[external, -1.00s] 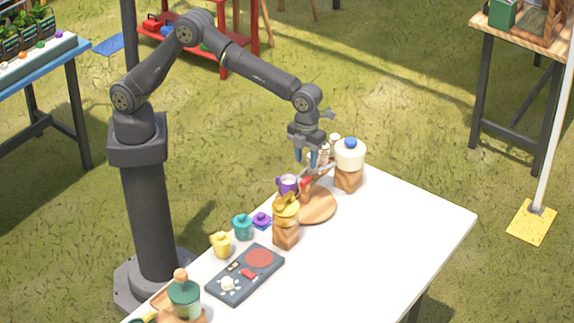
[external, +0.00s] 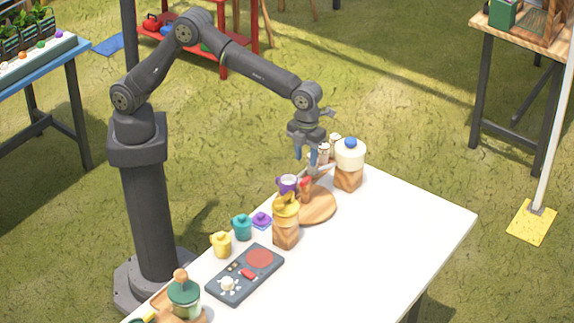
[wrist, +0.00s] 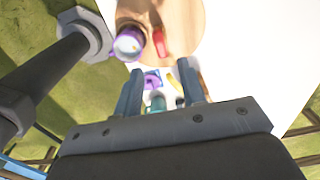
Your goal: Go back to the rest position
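My gripper (external: 312,158) hangs above the far part of the white table (external: 405,225), over the round wooden board (external: 318,207). In the wrist view its two blue-grey fingers (wrist: 160,90) are apart with nothing held between them. A purple mug (external: 288,184) stands by the board's left edge, and a small red item (external: 305,184) is on the board beside it. Both also show in the wrist view, as the mug (wrist: 130,43) and the red item (wrist: 159,42). My gripper is apart from both.
A yellow jar (external: 285,210), teal pot (external: 242,227) and dark control panel (external: 245,274) are nearer. The table's right side is clear.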

